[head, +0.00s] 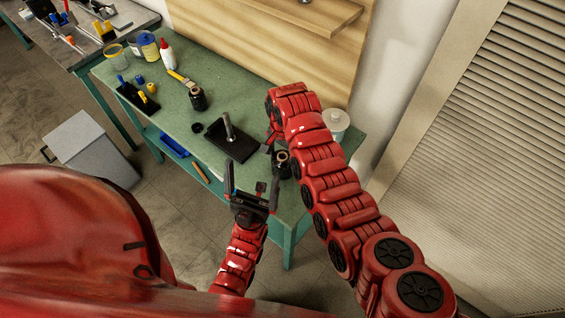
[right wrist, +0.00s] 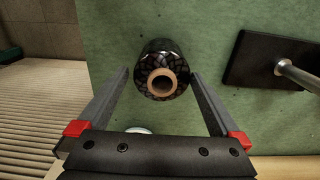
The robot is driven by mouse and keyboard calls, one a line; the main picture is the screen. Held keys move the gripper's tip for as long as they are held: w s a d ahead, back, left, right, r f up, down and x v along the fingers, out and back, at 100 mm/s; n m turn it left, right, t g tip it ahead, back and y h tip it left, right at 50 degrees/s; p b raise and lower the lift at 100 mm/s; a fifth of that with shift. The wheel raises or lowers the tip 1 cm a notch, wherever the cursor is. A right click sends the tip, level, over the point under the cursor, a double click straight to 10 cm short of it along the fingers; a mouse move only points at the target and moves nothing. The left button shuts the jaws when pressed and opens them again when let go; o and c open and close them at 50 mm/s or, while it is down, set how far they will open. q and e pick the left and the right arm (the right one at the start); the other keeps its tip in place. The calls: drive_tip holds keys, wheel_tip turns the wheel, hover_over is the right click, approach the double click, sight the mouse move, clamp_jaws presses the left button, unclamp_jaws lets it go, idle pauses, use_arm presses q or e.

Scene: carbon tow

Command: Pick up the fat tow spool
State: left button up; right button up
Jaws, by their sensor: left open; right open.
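A black tow spool with a tan core (right wrist: 160,83) stands upright on the green bench in the right wrist view, seen from above. It also shows in the head view (head: 283,167), beside my right arm. In the head view the right arm partly hides this gripper. My left gripper (head: 252,182) is open and empty near the bench's front edge. Another dark spool (head: 198,99) stands farther back.
A black plate with a metal post (head: 229,128) is left of the spool; a small black disc (head: 197,128) lies beside it. A white round container (head: 336,120) stands behind my right arm. Bottles, tubs and a black tray (head: 138,97) occupy the bench's left end.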

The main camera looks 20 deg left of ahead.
drive_tip(key=shift+f+p, duration=0.45)
drive_tip(key=shift+f, duration=0.25)
drive_tip(key=shift+a+f, duration=0.2)
drive_tip(key=shift+f, duration=1.35)
drive_tip(key=shift+r, duration=0.1)
drive_tip(key=c, duration=1.4)
drive_tip(key=shift+w+d, duration=0.1)
